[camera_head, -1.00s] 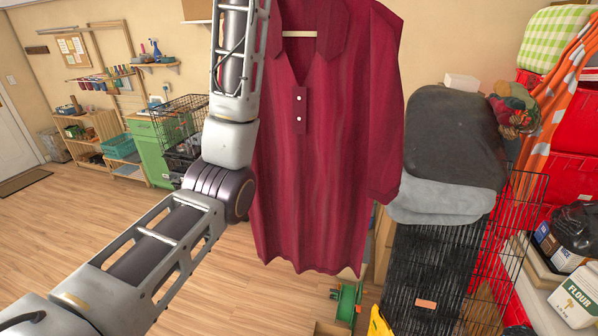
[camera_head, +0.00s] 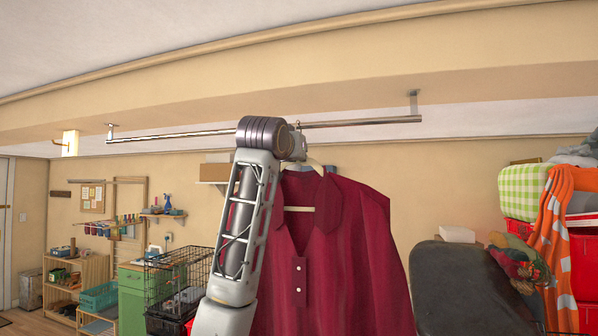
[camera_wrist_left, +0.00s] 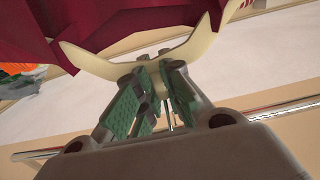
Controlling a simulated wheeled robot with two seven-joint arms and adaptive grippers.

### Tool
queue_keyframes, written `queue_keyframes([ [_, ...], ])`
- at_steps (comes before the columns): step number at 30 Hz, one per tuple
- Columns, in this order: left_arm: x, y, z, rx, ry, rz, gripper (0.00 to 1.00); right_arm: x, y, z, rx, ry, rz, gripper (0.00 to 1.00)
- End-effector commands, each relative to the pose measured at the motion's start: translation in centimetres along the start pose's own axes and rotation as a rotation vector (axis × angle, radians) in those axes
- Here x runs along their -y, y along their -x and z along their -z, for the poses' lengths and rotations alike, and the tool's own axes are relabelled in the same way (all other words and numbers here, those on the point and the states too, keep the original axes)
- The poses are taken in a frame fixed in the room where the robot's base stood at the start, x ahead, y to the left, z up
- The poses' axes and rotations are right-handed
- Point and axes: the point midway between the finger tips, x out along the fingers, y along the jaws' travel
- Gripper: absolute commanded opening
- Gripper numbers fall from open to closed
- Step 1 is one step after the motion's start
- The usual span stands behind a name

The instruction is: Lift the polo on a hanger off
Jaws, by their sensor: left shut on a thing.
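The dark red polo (camera_head: 345,255) hangs upright from a cream hanger (camera_head: 316,165) just below a metal rail (camera_head: 370,122). My left gripper (camera_head: 300,150) is at the top of the hanger, partly hidden by my own wrist. In the left wrist view, the green-padded fingers of the left gripper (camera_wrist_left: 152,92) are shut on the neck of the hanger (camera_wrist_left: 195,52). The polo (camera_wrist_left: 110,25) fills the top there, and the rail (camera_wrist_left: 285,106) runs behind the gripper. I cannot tell whether the hook rests on the rail. My right gripper is not in view.
The rail hangs from brackets (camera_head: 413,100) under a beam. To the right stand a dark rounded item (camera_head: 460,290), red totes (camera_head: 585,260) and an orange striped cloth (camera_head: 553,235). A wire crate (camera_head: 180,285) and a green cabinet (camera_head: 132,300) stand at the left.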

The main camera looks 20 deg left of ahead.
Motion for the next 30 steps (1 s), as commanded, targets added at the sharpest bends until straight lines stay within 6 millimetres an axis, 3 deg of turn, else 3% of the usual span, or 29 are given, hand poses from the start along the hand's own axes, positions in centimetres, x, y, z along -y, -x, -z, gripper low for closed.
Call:
queue_keyframes([
  [21, 0.0, 0.1, 3.4, -0.003, 0.000, -0.001, 0.00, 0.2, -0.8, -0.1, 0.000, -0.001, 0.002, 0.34],
  [30, 0.0, 2.8, 3.3, -0.004, 0.000, -0.001, 0.00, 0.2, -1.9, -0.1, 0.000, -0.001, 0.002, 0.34],
])
